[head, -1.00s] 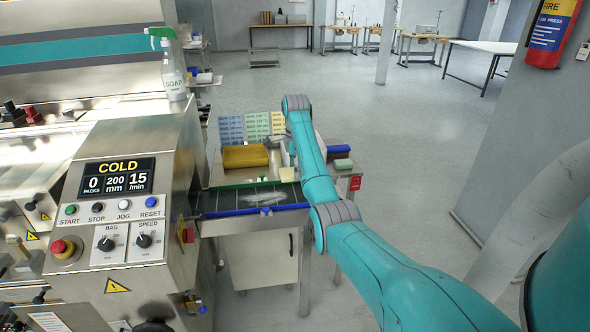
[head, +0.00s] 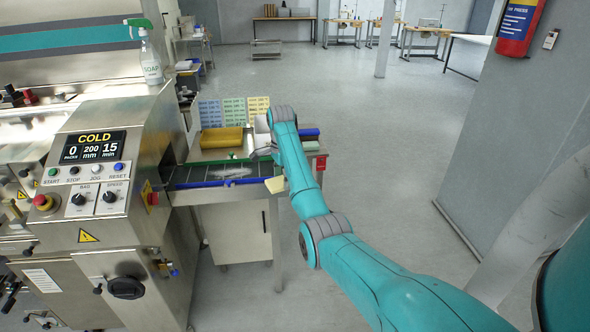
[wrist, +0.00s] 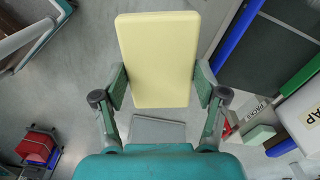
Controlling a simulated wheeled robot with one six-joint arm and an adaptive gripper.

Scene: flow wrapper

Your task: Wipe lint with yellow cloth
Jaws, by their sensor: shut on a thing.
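My gripper (wrist: 160,88) is shut on the yellow cloth (wrist: 158,50), a pale flat pad between its two fingers. In the head view the cloth (head: 275,184) hangs at the right end of the blue front rail, below my gripper (head: 264,150). In the wrist view there is grey floor around the cloth, with the belt off to the right. Whitish lint (head: 235,171) lies on the dark conveyor belt (head: 190,176), left of the cloth and apart from it.
The belt runs between a blue rail (head: 205,184) and a green rail (wrist: 300,82). Behind it are a yellow-brown block (head: 222,138) and label cards (head: 233,111). Floor at right is clear.

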